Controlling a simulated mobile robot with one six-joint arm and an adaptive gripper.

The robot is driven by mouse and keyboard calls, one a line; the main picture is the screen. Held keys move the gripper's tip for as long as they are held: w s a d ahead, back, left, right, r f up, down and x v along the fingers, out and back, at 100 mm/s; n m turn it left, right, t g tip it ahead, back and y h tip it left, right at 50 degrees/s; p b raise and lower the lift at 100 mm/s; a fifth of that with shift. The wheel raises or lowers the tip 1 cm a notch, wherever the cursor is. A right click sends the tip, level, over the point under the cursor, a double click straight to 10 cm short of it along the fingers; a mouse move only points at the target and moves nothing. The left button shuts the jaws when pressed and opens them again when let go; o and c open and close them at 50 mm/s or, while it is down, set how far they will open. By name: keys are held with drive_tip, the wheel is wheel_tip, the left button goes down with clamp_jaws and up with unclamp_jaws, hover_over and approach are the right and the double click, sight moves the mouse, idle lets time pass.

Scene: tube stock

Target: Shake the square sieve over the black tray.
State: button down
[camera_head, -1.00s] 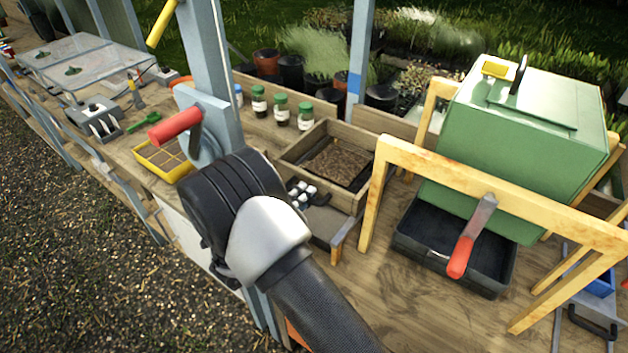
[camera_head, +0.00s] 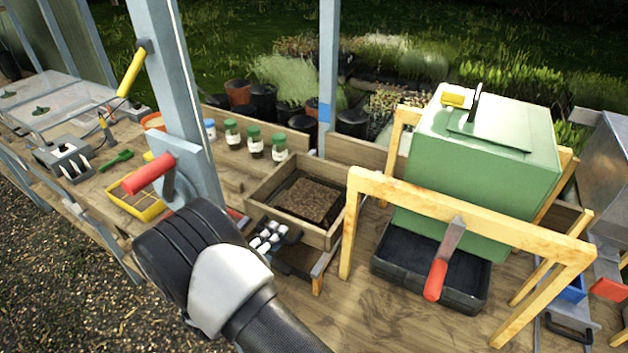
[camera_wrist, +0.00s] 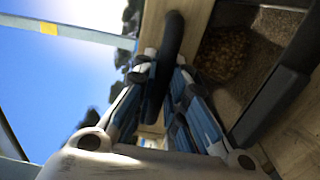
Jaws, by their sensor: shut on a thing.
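The square sieve (camera_head: 330,225) is a wooden box with brown soil (camera_head: 305,200) in it, left of centre in the head view. My gripper (camera_head: 270,235) is at its near left side. In the wrist view my gripper (camera_wrist: 160,100) is shut on a dark handle (camera_wrist: 168,60), which seems to belong to the sieve; the join is unclear. A black tray (camera_head: 470,295) sits on the bench under a green drum, right of the sieve. What lies directly under the sieve is mostly hidden.
Jars (camera_head: 255,140) stand behind the sieve. A blue-grey post (camera_head: 185,100) and red-handled crank (camera_head: 150,173) rise left. Bench between sieve and frame is narrow.

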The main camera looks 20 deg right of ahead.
drive_tip(key=p+v, duration=0.3)
drive_tip(key=v, duration=0.2)
drive_tip(key=x, duration=0.7)
drive_tip(key=shift+w, duration=0.25)
idle(4.0)
drive_tip(key=shift+d, duration=0.2)
drive_tip(key=shift+c, duration=1)
unclamp_jaws()
